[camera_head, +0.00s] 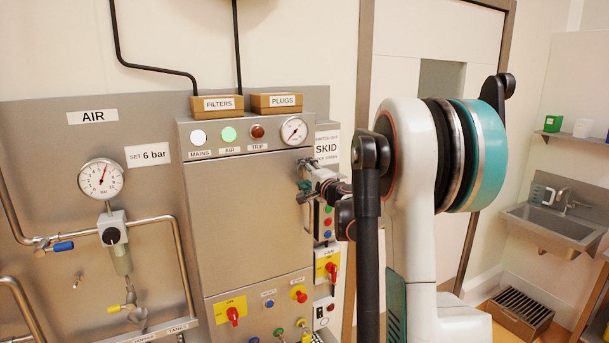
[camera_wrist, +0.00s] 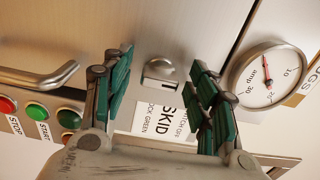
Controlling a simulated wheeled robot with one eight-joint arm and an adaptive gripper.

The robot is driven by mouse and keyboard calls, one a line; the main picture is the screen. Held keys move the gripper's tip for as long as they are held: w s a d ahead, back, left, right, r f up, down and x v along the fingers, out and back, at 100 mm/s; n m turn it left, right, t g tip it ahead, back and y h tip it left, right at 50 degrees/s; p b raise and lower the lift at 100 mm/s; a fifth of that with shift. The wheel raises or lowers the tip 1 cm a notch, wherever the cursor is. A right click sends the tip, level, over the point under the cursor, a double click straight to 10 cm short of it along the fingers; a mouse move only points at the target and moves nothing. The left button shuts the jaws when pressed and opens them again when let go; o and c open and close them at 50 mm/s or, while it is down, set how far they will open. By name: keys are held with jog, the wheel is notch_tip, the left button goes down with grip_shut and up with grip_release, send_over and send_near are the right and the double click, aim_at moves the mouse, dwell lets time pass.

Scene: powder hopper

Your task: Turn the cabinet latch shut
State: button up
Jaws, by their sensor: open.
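The cabinet latch (camera_wrist: 160,70) shows in the wrist view as a small rounded metal knob with a short rectangular piece below it, on the brushed steel cabinet (camera_wrist: 205,25). My gripper (camera_wrist: 161,76) is open, with one green-padded finger on each side of the latch. I see a gap between the latch and each finger, and I cannot tell how deep the fingers reach. In the head view my gripper (camera_head: 307,178) is at the upper right edge of the cabinet front (camera_head: 240,235). The latch is not clearly visible there, behind my gripper.
A round amp gauge (camera_wrist: 268,76) is close to the right finger in the wrist view. A bar handle (camera_wrist: 40,76) and several push buttons (camera_wrist: 38,112) are at the left. Boxes labelled FILTERS (camera_head: 217,104) and PLUGS (camera_head: 276,103) stand on the cabinet top.

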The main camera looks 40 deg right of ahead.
jog(key=v, duration=1.1)
jog(key=shift+s+a, duration=0.2)
jog(key=shift+s, duration=0.2)
